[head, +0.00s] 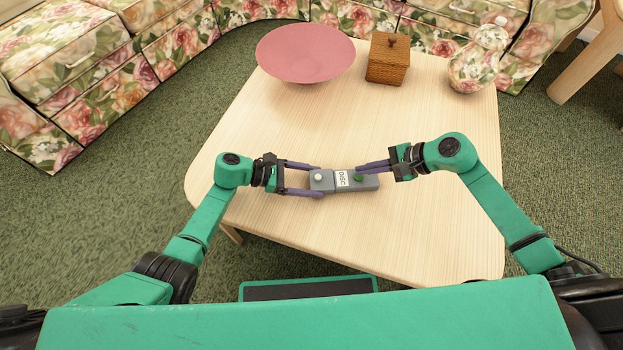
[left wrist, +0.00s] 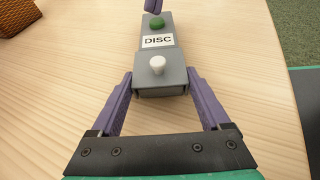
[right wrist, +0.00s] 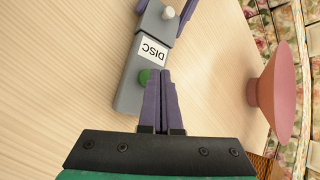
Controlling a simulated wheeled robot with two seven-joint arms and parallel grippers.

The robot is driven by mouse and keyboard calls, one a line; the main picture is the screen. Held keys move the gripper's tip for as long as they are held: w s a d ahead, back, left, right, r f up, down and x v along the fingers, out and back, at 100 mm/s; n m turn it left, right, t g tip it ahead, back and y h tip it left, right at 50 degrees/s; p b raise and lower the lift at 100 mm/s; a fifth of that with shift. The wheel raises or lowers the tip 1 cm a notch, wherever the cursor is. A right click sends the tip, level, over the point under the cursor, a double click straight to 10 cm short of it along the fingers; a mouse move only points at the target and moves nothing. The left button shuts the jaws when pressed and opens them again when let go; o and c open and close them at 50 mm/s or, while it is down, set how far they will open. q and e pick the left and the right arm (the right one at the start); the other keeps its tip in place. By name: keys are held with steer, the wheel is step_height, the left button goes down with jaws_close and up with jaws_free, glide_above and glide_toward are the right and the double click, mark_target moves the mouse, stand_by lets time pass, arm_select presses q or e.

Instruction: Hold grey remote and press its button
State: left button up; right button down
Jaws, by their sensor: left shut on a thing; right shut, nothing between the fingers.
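The grey remote (head: 328,186) is over the light wood table, with a white label reading DISC, a white knob at its left end and a green button (head: 358,178) near its right end. It also shows in the left wrist view (left wrist: 173,56) and the right wrist view (right wrist: 129,95). My left gripper (head: 316,181) is shut on the remote's left end, one finger on each side, by the white knob. My right gripper (head: 386,166) is shut and empty, its fingertips at the green button; in the right wrist view they partly cover it. I cannot tell whether the button is pressed down.
The wood table (head: 440,235) is clear around the remote. At its back stand a pink bowl (head: 306,58), a wooden box (head: 387,62) with a knob lid and a floral jar (head: 476,68). Floral sofas (head: 90,70) stand behind.

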mark_target(363, 178)
step_height(363, 178, up, 6)
steer(key=shift+r, duration=0.1)
stand_by(0.4)
stand_by(1.8)
arm_select(q)
steer(key=o, duration=1.5)
steer(key=shift+c, duration=0.2)
steer(key=v, duration=1.2)
steer(key=shift+a, duration=0.1)
